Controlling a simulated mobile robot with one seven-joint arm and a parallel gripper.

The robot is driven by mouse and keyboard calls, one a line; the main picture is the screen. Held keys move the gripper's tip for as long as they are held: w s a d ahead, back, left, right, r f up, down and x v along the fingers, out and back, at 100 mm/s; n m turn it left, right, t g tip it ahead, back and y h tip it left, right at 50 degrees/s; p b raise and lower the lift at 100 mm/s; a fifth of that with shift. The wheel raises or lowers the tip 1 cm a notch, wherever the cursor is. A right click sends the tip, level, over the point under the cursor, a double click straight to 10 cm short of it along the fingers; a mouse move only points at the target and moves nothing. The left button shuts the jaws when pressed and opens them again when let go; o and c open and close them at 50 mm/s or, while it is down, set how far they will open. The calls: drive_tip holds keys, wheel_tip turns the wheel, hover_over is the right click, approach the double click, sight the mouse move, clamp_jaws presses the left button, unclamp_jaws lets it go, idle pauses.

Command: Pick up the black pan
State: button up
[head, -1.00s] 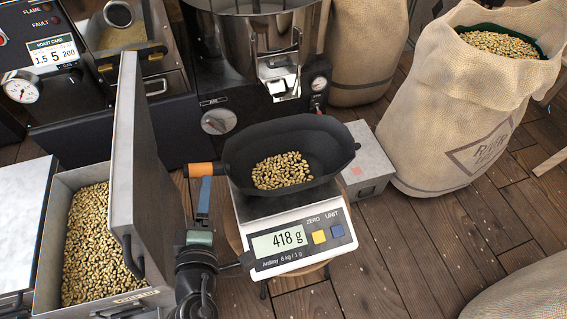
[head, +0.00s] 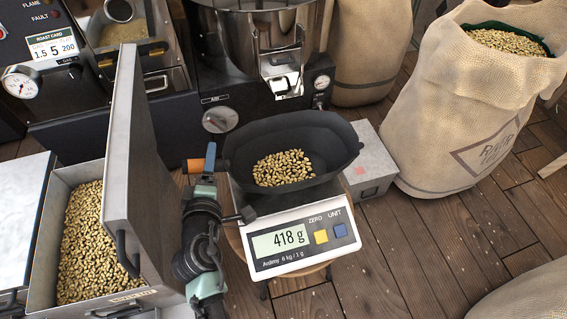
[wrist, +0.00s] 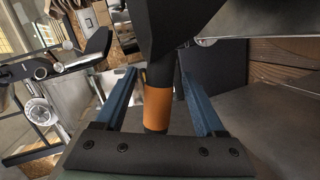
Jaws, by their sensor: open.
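The black pan (head: 290,140) sits on the digital scale (head: 305,240) in the head view, with a small heap of beans (head: 282,168) in it. The scale reads 418 g. The pan's orange handle band (head: 196,165) points left. My gripper (head: 209,160) is at the handle, partly hidden by my own arm. In the wrist view my gripper (wrist: 158,90) is open, with one blue finger on each side of the orange handle band (wrist: 158,107). Gaps show between the fingers and the handle. The dark pan body rises beyond it.
An open bin of beans (head: 85,245) stands at the left, its upright metal lid (head: 150,180) close beside my arm. The roaster (head: 250,60) is behind the scale. A grey box (head: 368,160) and a burlap sack (head: 450,130) stand at the right.

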clamp_jaws()
drive_tip(key=shift+r, duration=0.1)
idle(1.2)
